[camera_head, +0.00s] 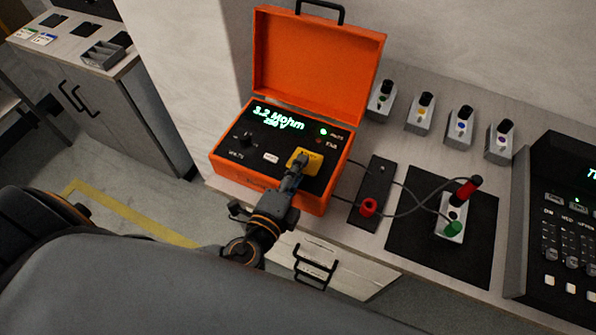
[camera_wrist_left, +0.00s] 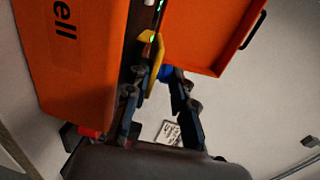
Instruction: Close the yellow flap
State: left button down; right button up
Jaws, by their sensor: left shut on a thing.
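The orange case (camera_head: 262,185) stands on the bench with its lid (camera_head: 315,60) open. Its black panel carries a lit green display reading 3.2 Mohm. The yellow flap (camera_head: 316,162) is at the panel's front right; it also shows in the left wrist view (camera_wrist_left: 154,62), edge-on beside the panel. My left gripper (camera_head: 301,161) reaches it from the front and covers part of it. A small blue part (camera_wrist_left: 166,73) shows beside the flap. My right gripper is not in view.
To the right are a black strip with a red plug (camera_head: 368,207), cables and a black mat (camera_head: 414,237) with a terminal block (camera_head: 452,222). Several grey terminal blocks line the back. A black control console (camera_head: 560,220) stands at far right.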

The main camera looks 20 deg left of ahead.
pick_arm(q)
jog(key=shift+w+r, duration=0.15)
jog(key=shift+r, duration=0.1)
jog(key=c, duration=1.3)
grip_release()
jog(key=shift+f, duration=0.15)
